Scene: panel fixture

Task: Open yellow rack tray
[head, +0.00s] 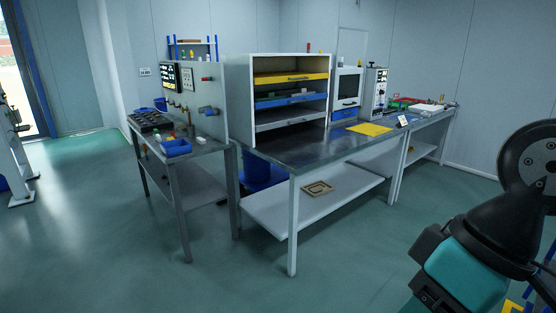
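The yellow rack tray (274,79) is the top one of the trays in the open-front white rack (238,100), which stands on the metal workbench. It has a dark handle at its front and looks pushed in level with the rack. A blue tray (272,103) holding small items and a grey tray (275,125) sit below it. Part of my arm shows large at the lower right, far from the rack. My gripper's fingertips cannot be made out, so I cannot see whether it is open or shut.
The workbench (300,148) spans the middle, with a yellow sheet (369,129) on top. A white cabinet (346,92) stands right of the rack. A side table (205,146) with a blue bin (176,148) and an upright control panel stands left. Open floor (230,280) lies in front.

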